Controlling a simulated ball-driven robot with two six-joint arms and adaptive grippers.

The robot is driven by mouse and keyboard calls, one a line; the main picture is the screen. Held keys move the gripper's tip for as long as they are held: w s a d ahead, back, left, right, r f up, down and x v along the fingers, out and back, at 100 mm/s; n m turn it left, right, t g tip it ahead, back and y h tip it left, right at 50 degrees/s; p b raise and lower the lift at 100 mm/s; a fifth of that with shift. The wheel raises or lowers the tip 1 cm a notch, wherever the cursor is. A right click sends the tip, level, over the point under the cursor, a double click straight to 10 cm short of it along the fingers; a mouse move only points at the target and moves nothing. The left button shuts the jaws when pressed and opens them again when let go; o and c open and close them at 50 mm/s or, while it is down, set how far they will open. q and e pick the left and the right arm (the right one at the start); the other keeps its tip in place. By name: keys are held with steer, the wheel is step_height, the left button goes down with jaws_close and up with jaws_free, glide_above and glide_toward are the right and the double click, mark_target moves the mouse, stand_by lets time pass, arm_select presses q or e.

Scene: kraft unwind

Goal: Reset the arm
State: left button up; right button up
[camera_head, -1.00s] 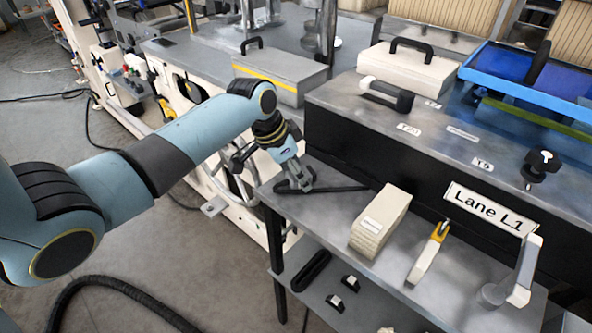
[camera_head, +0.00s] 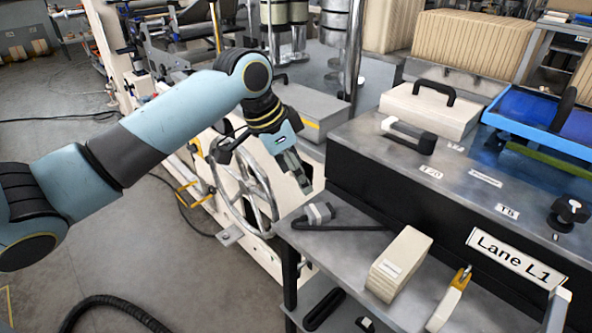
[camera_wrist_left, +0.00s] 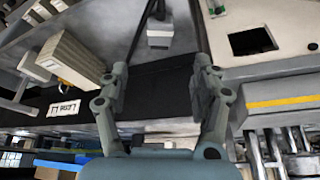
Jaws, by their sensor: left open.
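My left arm reaches in from the left in the head view. Its gripper (camera_head: 300,180) hangs in the air above the left end of the metal shelf (camera_head: 335,245). The wrist view shows the gripper (camera_wrist_left: 162,85) with its two fingers spread and nothing between them. A small grey block with a black handle or strap (camera_head: 318,213) lies on the shelf below the fingertips, apart from them. It also shows beyond the fingers in the wrist view (camera_wrist_left: 160,34). My right gripper is not in view.
A beige block (camera_head: 402,262) and a white-and-yellow tool (camera_head: 452,298) lie on the shelf to the right. The dark-sided bench with the Lane L1 sign (camera_head: 515,256) stands behind. A handwheel (camera_head: 245,190) is behind the gripper. Floor at left is mostly clear.

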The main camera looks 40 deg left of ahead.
arm_select(q)
steer(key=shift+s+d, duration=0.1)
stand_by(0.4)
steer(key=s+d+n+y, duration=0.2)
steer(key=s+d, duration=0.1)
steer(key=s, duration=0.8)
steer(key=s+d+n+y, duration=0.1)
steer(key=s+d+n, duration=0.2)
steer(key=s, duration=0.8)
step_height(320, 180, down, 34)
steer(key=s+a+g+b, duration=0.1)
steer(key=a+g+b, duration=0.1)
steer(key=b, duration=0.7)
steer(key=s+f+b, duration=0.3)
steer(key=s+f, duration=0.6)
steer(key=f, duration=0.3)
steer(key=s+a+f+g+b, duration=0.1)
steer(key=s+f+b, duration=0.3)
steer(key=s+f, duration=0.5)
step_height(320, 180, down, 3)
steer(key=shift+s+a+f, duration=0.15)
steer(key=shift+s, duration=0.4)
steer(key=shift+c, duration=0.5)
